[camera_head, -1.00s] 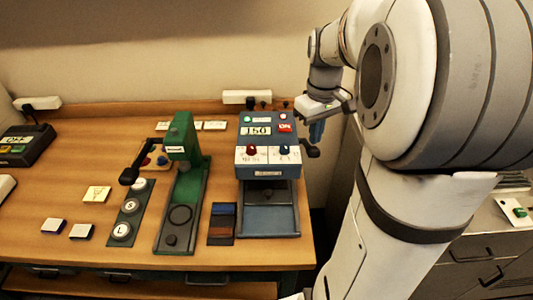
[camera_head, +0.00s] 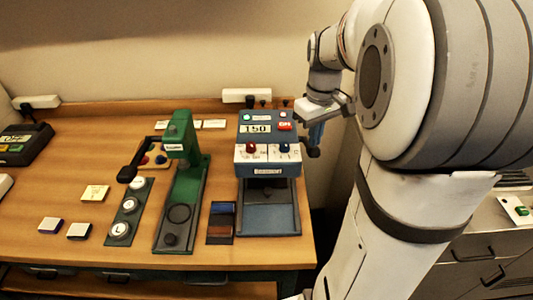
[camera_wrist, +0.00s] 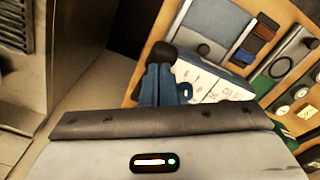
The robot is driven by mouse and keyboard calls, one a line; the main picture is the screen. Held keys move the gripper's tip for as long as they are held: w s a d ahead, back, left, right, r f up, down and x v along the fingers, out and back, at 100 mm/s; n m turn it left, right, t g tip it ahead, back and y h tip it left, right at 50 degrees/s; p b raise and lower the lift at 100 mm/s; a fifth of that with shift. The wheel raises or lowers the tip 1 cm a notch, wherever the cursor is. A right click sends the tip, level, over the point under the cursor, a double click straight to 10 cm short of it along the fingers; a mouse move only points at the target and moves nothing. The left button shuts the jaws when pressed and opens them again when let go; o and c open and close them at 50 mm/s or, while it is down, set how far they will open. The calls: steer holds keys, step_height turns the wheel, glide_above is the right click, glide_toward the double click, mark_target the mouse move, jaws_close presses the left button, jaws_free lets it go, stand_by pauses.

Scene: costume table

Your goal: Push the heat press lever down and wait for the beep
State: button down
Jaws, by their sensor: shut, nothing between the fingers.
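The heat press (camera_head: 267,160) is a blue machine at the right end of the table, with a "150" display and a red "ON" button. Its lever ends in a black knob (camera_head: 314,153) on the right side. My gripper (camera_head: 316,141) is shut and empty, pointing down, with its blue fingers just above the knob. In the wrist view, the blue fingertips (camera_wrist: 157,72) reach the black knob (camera_wrist: 163,52) and overlap it. I cannot tell whether they touch it. The lever arm is mostly hidden behind the fingers and the press.
A green press (camera_head: 181,190) with a black handle stands left of the heat press. Between them lies a small tray with blue and brown pieces (camera_head: 221,209). A strip of round lettered pieces (camera_head: 129,205) lies further left. A grey cabinet (camera_head: 470,235) stands at the right.

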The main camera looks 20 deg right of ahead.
mark_target(315, 149)
steer(key=shift+s+a+f+b, duration=0.1)
steer(key=shift+s+f+b, duration=0.15)
steer(key=shift+f+b, duration=0.3)
steer(key=shift+s+a+f+b, duration=0.1)
steer(key=shift+s+f+b, duration=0.1)
steer(key=shift+f+b, duration=0.3)
steer(key=shift+f, duration=0.2)
steer(key=shift+s+f+b, duration=0.15)
steer(key=shift+f+b, duration=0.3)
steer(key=shift+f, duration=0.15)
steer(key=shift+s+f+b, duration=0.15)
steer(key=shift+f+b, duration=0.25)
steer(key=shift+f, duration=0.15)
steer(key=shift+s+f+b, duration=0.15)
steer(key=shift+f+b, duration=0.8)
steer(key=shift+f, duration=0.35)
steer(key=shift+f, duration=0.15)
steer(key=shift+f+b, duration=0.9)
steer(key=shift+f, duration=0.35)
